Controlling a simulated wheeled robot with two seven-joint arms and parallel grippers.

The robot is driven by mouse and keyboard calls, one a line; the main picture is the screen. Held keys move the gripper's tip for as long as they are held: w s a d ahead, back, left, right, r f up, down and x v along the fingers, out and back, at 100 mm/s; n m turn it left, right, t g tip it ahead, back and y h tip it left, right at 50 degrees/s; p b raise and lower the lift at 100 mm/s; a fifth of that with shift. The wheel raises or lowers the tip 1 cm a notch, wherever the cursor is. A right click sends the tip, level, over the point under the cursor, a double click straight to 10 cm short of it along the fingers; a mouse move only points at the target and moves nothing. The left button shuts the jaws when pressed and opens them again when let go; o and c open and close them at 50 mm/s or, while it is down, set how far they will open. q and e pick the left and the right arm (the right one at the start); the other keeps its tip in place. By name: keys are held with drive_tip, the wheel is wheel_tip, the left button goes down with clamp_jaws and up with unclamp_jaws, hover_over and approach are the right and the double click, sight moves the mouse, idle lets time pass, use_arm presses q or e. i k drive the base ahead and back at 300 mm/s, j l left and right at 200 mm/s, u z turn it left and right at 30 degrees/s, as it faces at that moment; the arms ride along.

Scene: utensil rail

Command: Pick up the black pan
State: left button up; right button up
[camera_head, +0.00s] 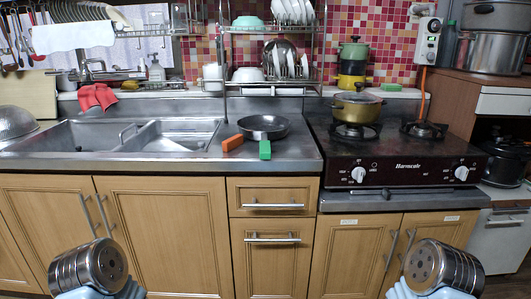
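A dark round pan (264,127) sits on the steel counter, right of the sink and left of the stove. A green piece (265,150) sticks out toward the front counter edge just below the pan's rim. An orange piece (232,142) lies at the pan's lower left. I cannot tell whether either is a handle of the pan. Parts of my two arms show low in the picture, one at the left and one at the right, both well in front of the cabinets and apart from the pan. No gripper fingers show.
A steel sink (166,136) is left of the pan. A stove (395,150) with a yellow pot (357,107) is at the right. A loaded dish rack (272,88) stands behind the pan. Cabinet handles (273,239) stick out below the counter.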

sight(257, 128)
drive_tip(key=l+u, duration=0.2)
drive_tip(key=u, duration=0.15)
drive_tip(key=l+u, duration=0.15)
drive_tip(key=u, duration=0.2)
drive_tip(key=k+l+u, duration=0.1)
drive_tip(key=u, duration=0.25)
